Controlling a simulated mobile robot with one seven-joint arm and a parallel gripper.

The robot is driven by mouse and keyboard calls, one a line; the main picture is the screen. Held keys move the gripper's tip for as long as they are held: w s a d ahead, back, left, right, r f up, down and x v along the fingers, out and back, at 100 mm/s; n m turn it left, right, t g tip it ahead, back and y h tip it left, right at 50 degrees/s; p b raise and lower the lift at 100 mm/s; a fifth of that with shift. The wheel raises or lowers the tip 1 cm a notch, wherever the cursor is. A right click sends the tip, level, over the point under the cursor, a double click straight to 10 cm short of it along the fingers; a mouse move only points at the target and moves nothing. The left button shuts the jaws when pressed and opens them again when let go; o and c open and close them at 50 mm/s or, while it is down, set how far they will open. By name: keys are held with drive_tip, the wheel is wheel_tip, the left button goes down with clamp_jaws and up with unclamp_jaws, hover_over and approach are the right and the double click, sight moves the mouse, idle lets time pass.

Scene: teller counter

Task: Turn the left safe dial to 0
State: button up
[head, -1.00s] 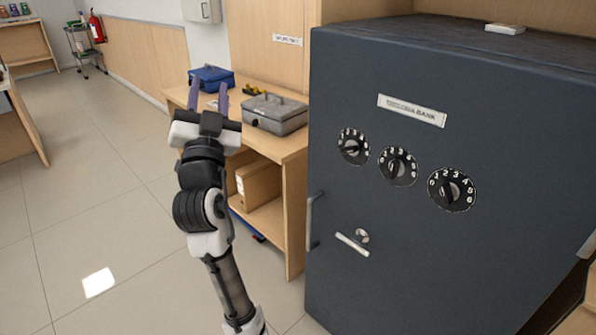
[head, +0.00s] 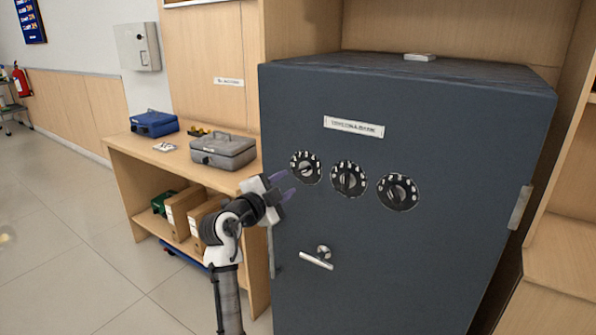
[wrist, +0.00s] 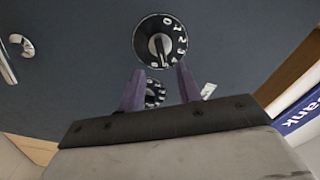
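The left safe dial (head: 306,168) is a round black dial with white numbers on the front of the dark safe (head: 400,260). The middle dial (head: 348,179) and right dial (head: 398,192) sit to its right. My gripper (head: 285,183) is open and empty, just left of the left dial and apart from it. In the wrist view, the open purple fingers (wrist: 160,70) point toward the safe face. A large dial, apparently the left one (wrist: 160,41), shows beyond the fingertips, with a smaller dial (wrist: 155,92) between the fingers. The exact dial setting is hard to read.
A metal handle (head: 316,260) is below the dials. A wooden table (head: 120,147) left of the safe holds a grey cash box (head: 223,150) and a blue box (head: 154,123). A wooden ledge (head: 575,250) stands at right. Open floor lies at left.

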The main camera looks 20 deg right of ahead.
sight(301, 172)
drive_tip(key=p+x, duration=0.1)
drive_tip(key=x, duration=0.7)
drive_tip(key=shift+p, duration=0.3)
drive_tip(key=shift+c, duration=0.2)
clamp_jaws()
